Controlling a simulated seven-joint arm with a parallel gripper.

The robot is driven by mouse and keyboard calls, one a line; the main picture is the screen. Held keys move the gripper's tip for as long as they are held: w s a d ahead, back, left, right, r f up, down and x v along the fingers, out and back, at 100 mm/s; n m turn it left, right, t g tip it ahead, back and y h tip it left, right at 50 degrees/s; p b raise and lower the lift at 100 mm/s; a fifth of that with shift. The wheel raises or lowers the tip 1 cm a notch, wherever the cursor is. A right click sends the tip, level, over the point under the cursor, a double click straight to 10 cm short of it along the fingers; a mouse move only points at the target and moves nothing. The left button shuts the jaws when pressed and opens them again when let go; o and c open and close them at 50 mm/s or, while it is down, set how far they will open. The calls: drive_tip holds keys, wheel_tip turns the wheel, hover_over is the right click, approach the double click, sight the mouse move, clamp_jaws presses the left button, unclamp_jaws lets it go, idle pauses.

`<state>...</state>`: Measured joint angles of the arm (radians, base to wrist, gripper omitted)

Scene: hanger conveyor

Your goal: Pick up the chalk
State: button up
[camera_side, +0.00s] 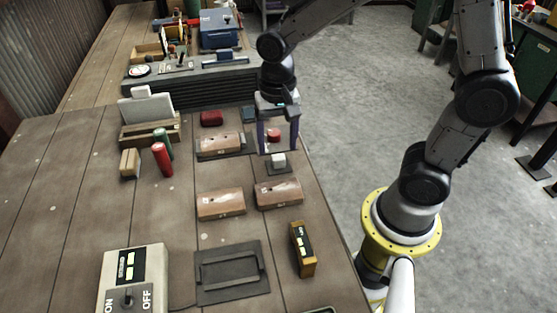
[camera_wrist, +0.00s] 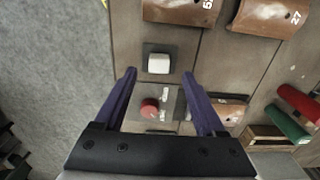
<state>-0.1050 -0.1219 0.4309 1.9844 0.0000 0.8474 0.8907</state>
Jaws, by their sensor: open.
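A small white block, which looks like the chalk (camera_side: 278,158), sits on a dark square pad near the table's right edge. In the wrist view the white block (camera_wrist: 158,63) lies just beyond the fingertips, roughly centred between them. My gripper (camera_side: 279,151) is open and empty, pointing down above the table close to the block. Its two purple fingers also show in the wrist view (camera_wrist: 159,74). I cannot tell the exact height of the fingertips over the block.
A round red piece (camera_side: 274,134) on a plate shows between my fingers. Brown curved blocks (camera_side: 220,204) stand nearby, one pair in front and one (camera_side: 219,145) to the left. A yellow-brown device (camera_side: 303,250) sits in front.

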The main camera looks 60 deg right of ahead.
sight(278, 157)
wheel_tip(278, 157, down, 4)
drive_tip(key=shift+s+f, duration=0.15)
clamp_jaws()
idle(0.4)
